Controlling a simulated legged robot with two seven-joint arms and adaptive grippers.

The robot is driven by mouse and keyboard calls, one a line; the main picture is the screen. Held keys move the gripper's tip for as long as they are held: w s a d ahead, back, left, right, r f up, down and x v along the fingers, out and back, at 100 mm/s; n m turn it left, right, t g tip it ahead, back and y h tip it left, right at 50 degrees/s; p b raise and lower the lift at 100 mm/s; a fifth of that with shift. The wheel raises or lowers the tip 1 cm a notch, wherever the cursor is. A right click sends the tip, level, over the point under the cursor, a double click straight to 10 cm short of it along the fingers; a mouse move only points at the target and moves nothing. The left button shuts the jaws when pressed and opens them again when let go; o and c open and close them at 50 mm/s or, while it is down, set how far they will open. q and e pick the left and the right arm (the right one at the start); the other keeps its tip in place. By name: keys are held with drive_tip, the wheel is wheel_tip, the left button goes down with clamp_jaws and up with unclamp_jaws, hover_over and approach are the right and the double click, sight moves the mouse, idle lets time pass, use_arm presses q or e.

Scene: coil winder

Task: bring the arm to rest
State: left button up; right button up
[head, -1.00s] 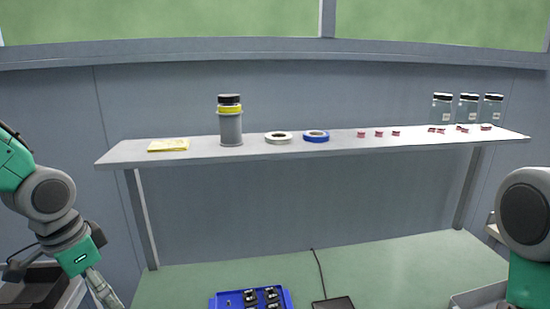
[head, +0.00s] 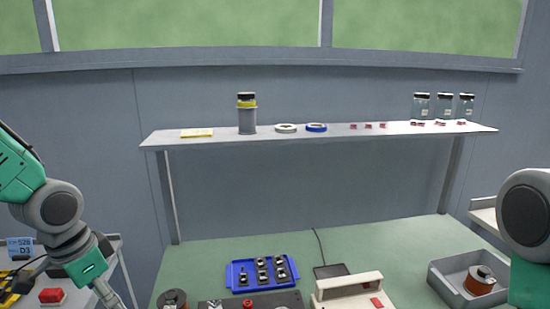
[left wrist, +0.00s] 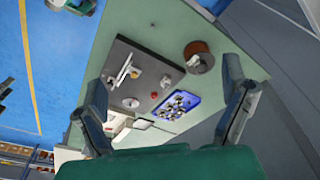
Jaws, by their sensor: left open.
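The green bench top (left wrist: 215,105) lies beyond the fingers. My right arm shows only as a grey joint and green link at the right edge; its gripper is out of view.
A blue tray (head: 262,273) of small black parts stands on the bench (head: 385,243). The winder (left wrist: 140,78), a copper spool (left wrist: 198,56) and a grey bin (head: 445,280) with another spool are nearby. A shelf (head: 320,138) holds jars and tape rolls. A red button (head: 51,295) is at lower left.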

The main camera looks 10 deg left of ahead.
use_arm(q)
drive_tip(key=s+d+f+n, duration=0.1)
drive_tip(key=s+d+f, duration=0.1)
drive_tip(key=f, duration=0.4)
drive_tip(key=s+d+f+n, duration=0.1)
drive_tip(key=s+f, duration=0.2)
drive_tip(key=f, duration=0.2)
drive_tip(key=s+d+f+n+g, duration=0.1)
drive_tip(key=s+d+f, duration=0.1)
drive_tip(key=f, duration=0.4)
drive_tip(key=shift+s+d+f+n, duration=0.3)
drive_tip(key=shift+s+d+f, duration=0.05)
drive_tip(key=shift+s, duration=0.3)
drive_tip(key=s+f+n+y, duration=0.1)
drive_tip(key=s+f+n, duration=0.1)
drive_tip(key=s+f, duration=0.9)
wheel_tip(320, 180, down, 7)
drive_tip(key=w+d+b, duration=0.1)
drive_tip(key=b, duration=0.9)
drive_tip(key=shift+w+d+m, duration=0.15)
drive_tip(key=shift+d+m, duration=0.15)
drive_tip(key=shift+d, duration=0.1)
use_arm(e)
wheel_tip(320, 180, down, 10)
drive_tip(key=shift+w+f, duration=0.2)
drive_tip(key=shift+w, duration=0.15)
drive_tip(key=shift+r, duration=0.1)
use_arm(q)
drive_tip(key=shift+w, duration=0.1)
